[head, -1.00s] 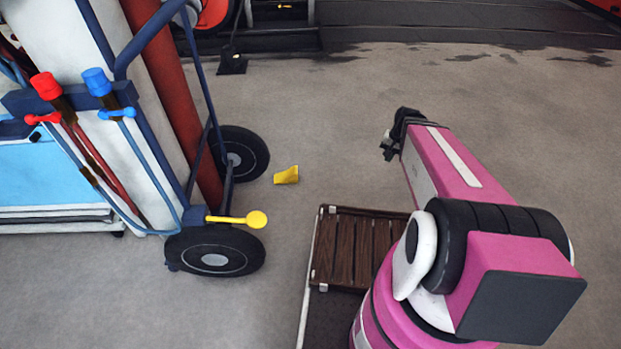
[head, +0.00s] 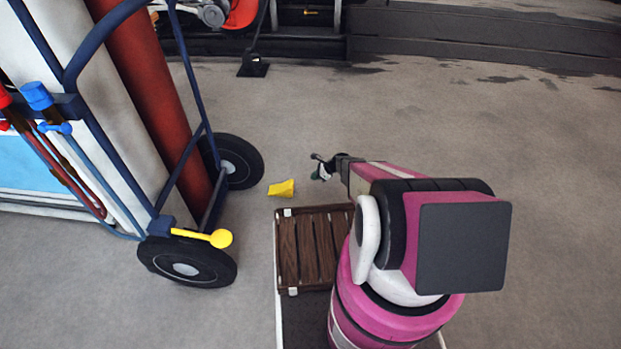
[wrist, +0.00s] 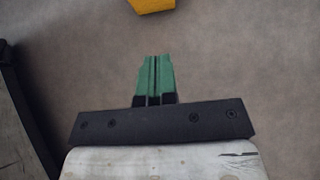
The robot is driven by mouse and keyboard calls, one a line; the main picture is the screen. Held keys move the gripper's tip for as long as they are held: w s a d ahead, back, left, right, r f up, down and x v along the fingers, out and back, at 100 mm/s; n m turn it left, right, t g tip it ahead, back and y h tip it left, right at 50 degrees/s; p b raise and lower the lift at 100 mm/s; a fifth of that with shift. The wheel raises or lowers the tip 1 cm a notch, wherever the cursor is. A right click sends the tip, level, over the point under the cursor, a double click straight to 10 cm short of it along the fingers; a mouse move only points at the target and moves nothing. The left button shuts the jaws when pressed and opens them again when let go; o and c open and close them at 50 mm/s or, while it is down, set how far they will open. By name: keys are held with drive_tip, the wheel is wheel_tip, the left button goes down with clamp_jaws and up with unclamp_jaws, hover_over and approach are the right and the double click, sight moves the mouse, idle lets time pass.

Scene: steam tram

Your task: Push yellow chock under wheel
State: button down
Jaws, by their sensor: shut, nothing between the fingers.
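The yellow chock (head: 282,188) lies on the floor in the head view, to the right of the trolley's far wheel (head: 238,161), with a gap of bare floor between them. My gripper (head: 317,170) is to the right of the chock, apart from it, and seems to be above the floor. In the wrist view the green fingertips (wrist: 154,75) are together with nothing between them. The chock (wrist: 151,4) shows only in part at the top edge there, ahead of the fingertips. The trolley's near wheel (head: 188,262) stands lower left.
A blue hand trolley (head: 130,150) carries gas bottles, one of them dark red (head: 150,90). A yellow-knobbed lever (head: 220,238) sticks out near its near wheel. My slatted deck lies right of the trolley. The floor at right is clear.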

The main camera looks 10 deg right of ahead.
drive_tip(key=x, duration=0.8)
drive_tip(key=shift+w+a, duration=0.25)
drive_tip(key=shift+a, duration=0.85)
drive_tip(key=shift+w+a, duration=0.15)
drive_tip(key=shift+a, duration=0.65)
hover_over(273, 188)
drive_tip(key=shift+w+a, duration=0.1)
drive_tip(key=shift+w, duration=0.05)
